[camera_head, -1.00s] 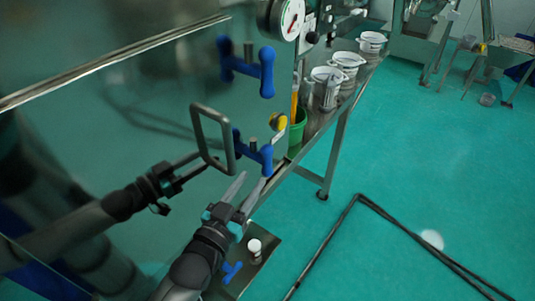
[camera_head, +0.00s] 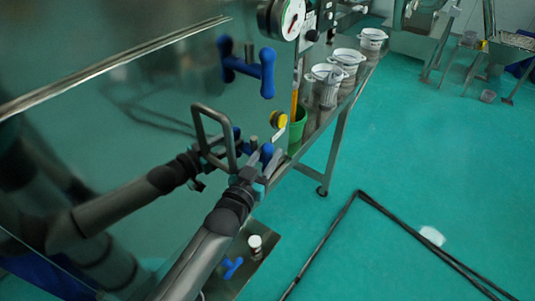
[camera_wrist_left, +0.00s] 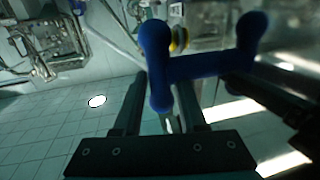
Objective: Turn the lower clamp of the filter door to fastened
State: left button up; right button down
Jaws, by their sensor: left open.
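The lower clamp (camera_head: 266,153) is a blue knobbed handle on the shiny metal filter door (camera_head: 150,90), beside the grey loop door handle (camera_head: 229,140). My left gripper (camera_head: 253,168) is up at this clamp, partly hiding it. In the left wrist view the clamp (camera_wrist_left: 205,67) shows a crossbar with rounded ends. One blue end reaches down between the two open, dark fingers of my left gripper (camera_wrist_left: 162,88). I cannot tell whether they touch it. The dark arm shape left of it in the head view looks like its reflection in the door. My right gripper is not seen.
A similar blue upper clamp (camera_head: 248,68) sits higher on the door, below a round gauge (camera_head: 288,18). A yellow knob (camera_head: 278,119) lies close to the lower clamp. A metal table (camera_head: 342,125) with white pots stands at right. The green floor (camera_head: 440,160) is mostly open.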

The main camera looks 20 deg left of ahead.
pick_arm(q)
grip_shut()
dwell(0.4)
